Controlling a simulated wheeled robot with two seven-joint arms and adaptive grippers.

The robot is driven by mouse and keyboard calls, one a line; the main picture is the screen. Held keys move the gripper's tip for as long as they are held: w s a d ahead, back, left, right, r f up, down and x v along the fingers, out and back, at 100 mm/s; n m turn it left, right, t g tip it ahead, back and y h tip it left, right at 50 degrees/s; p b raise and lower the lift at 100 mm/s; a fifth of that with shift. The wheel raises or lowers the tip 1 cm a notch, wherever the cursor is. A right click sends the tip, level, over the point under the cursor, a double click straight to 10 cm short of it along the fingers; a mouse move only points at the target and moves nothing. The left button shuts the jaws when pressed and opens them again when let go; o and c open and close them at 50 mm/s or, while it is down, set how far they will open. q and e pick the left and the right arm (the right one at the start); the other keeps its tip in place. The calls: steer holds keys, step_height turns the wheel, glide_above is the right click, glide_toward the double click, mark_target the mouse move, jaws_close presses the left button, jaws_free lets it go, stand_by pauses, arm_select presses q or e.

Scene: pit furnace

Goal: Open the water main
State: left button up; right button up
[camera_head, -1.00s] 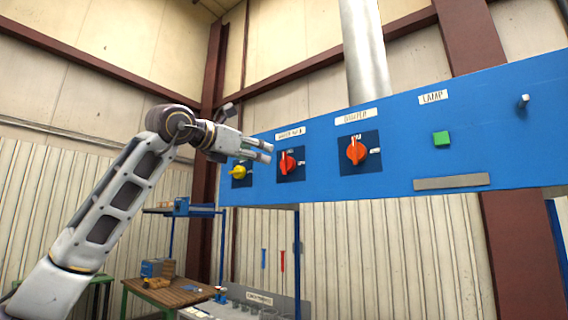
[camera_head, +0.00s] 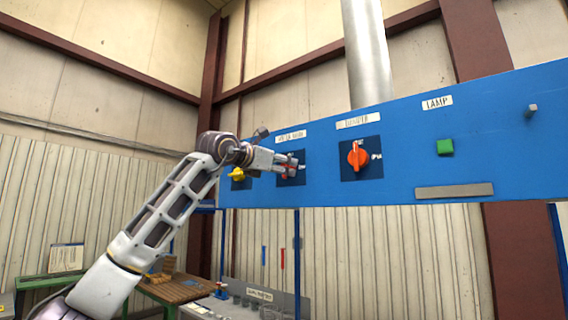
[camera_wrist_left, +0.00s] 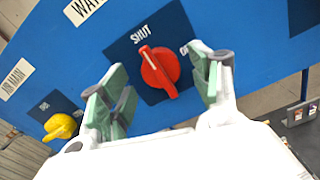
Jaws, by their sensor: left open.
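The blue control panel (camera_head: 440,175) carries a red knob (camera_head: 286,174) on a dark square plate under a label that reads like "WATER MAIN". In the left wrist view the red knob (camera_wrist_left: 159,70) has its handle pointing towards the "SHUT" mark, with a mark starting with "O" to its right. My left gripper (camera_head: 292,165) is in front of this knob and partly hides it. In the left wrist view its open green-padded fingers (camera_wrist_left: 163,85) stand on both sides of the knob, apart from it. My right gripper is out of view.
A yellow knob (camera_head: 237,174) under an "AIR MAIN" label is left of the gripper. An orange damper knob (camera_head: 358,156), a green lamp button (camera_head: 445,147) and a grey bar (camera_head: 454,191) are further right. A wooden-topped bench (camera_head: 185,290) stands below.

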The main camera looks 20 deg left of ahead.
arm_select(q)
steer(key=shift+p+x, duration=0.3)
steer(key=shift+x, duration=0.85)
steer(key=shift+c, duration=0.4)
steer(key=c, duration=1)
